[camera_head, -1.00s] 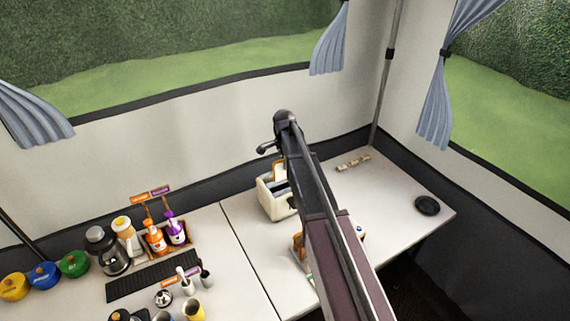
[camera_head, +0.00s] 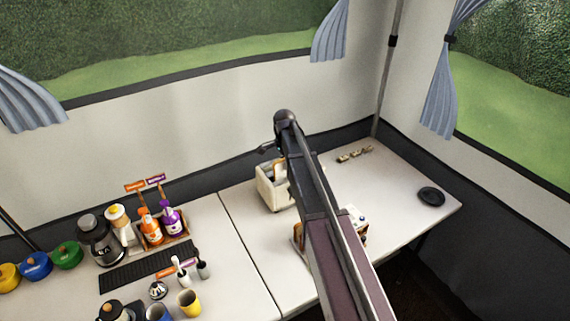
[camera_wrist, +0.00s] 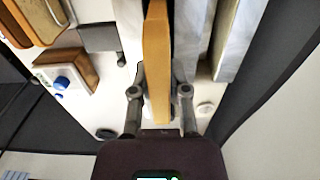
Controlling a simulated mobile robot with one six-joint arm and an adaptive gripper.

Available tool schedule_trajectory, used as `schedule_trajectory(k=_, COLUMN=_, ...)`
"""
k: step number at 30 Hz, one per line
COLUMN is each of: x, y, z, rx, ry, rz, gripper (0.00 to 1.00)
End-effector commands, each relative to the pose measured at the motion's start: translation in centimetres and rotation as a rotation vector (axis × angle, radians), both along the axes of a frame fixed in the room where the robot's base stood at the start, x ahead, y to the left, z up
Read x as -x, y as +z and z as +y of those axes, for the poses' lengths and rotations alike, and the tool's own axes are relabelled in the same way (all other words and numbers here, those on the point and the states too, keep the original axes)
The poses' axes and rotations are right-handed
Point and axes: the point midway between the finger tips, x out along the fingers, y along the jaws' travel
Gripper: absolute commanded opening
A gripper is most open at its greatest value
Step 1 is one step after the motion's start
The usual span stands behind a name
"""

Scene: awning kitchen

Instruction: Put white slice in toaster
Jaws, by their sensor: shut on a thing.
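The slice (camera_wrist: 157,55) is seen edge-on in the wrist view as a tan-brown strip, upright between my fingers. My gripper (camera_wrist: 160,92) is shut on it. In the head view the slice (camera_head: 278,170) shows a pale face with a brown edge, at the top of the white toaster (camera_head: 268,196). My arm hides part of the toaster and most of my gripper there. In the wrist view pale metallic toaster surfaces (camera_wrist: 192,40) lie beside and under the slice. How deep the slice sits in a slot cannot be told.
A brown-and-white item with a blue knob (camera_wrist: 65,80) and other bread-coloured pieces (camera_wrist: 38,22) lie near the toaster. A black round dish (camera_head: 431,196) and small tan pieces (camera_head: 355,154) are on the right table. Bottles (camera_head: 170,218) and a coffee pot (camera_head: 100,240) stand left.

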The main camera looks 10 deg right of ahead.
Motion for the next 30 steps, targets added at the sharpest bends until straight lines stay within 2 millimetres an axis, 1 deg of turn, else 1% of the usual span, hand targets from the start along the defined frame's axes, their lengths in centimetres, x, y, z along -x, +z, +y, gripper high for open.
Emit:
schedule_trajectory(k=1, x=0.0, y=-0.7, z=0.0, rx=0.0, ry=0.0, rz=0.0, gripper=0.0)
schedule_trajectory(k=10, x=0.0, y=-2.2, z=-0.1, rx=0.0, ry=-0.001, rz=0.0, gripper=0.0)
schedule_trajectory(k=15, x=0.0, y=-2.5, z=-0.1, rx=0.0, ry=-0.001, rz=0.0, gripper=0.0)
schedule_trajectory(k=26, x=0.0, y=-2.5, z=-0.1, rx=0.0, ry=-0.002, rz=0.0, gripper=0.0)
schedule_trajectory(k=27, x=0.0, y=-2.5, z=-0.2, rx=0.0, ry=-0.002, rz=0.0, gripper=0.25)
schedule_trajectory(k=29, x=0.0, y=-2.5, z=-0.2, rx=0.0, ry=-0.002, rz=0.0, gripper=0.42)
schedule_trajectory(k=30, x=0.0, y=-2.5, z=-0.2, rx=0.0, ry=-0.002, rz=0.0, gripper=0.54)
